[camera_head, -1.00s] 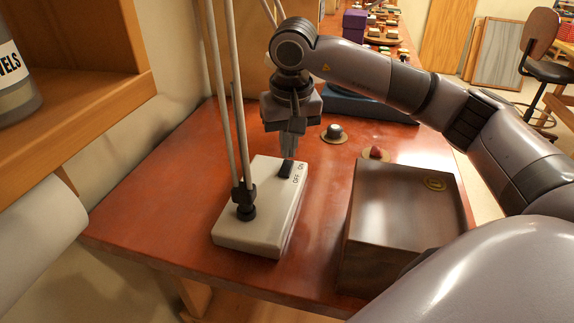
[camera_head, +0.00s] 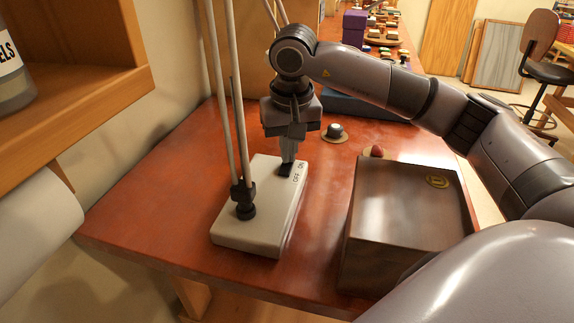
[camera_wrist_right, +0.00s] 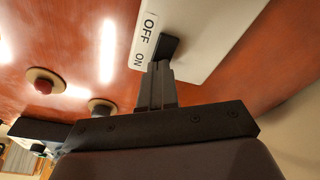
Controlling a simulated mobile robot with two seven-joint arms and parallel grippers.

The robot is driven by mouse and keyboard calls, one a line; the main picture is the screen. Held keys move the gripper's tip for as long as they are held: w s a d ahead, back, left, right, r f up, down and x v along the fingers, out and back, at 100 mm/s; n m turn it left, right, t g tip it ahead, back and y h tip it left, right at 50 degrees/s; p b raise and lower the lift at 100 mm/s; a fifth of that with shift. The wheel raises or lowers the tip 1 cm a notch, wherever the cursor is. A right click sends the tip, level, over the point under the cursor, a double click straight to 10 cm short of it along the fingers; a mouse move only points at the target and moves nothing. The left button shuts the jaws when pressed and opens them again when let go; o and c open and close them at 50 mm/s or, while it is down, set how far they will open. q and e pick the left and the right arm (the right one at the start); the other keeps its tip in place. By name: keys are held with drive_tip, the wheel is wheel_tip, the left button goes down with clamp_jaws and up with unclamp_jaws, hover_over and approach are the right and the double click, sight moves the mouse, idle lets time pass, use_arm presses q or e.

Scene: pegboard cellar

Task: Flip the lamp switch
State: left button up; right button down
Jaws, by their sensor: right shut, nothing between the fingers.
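The lamp's pale base (camera_head: 240,234) stands on the red-brown table, with thin upright poles rising from its left part. Its black switch (camera_head: 285,170) sits near the far end, beside a label reading ON and OFF. In the right wrist view the switch (camera_wrist_right: 166,46) is just beyond my fingertips, next to the OFF and ON label (camera_wrist_right: 145,40). My right gripper (camera_head: 288,162) points down, shut and empty, its tips at the switch and seemingly touching it; they partly cover it in the head view. My left gripper is not in view.
A dark box (camera_head: 405,215) stands right of the lamp base. A grey knob (camera_head: 334,131) and a red button (camera_head: 376,152) sit behind it on the table (camera_head: 150,205). A wooden shelf (camera_head: 75,110) juts in at left.

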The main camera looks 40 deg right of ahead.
drive_tip(key=shift+f, duration=0.3)
drive_tip(key=shift+r, duration=0.15)
drive_tip(key=shift+r+p, duration=2.55)
drive_tip(key=shift+r, duration=0.95)
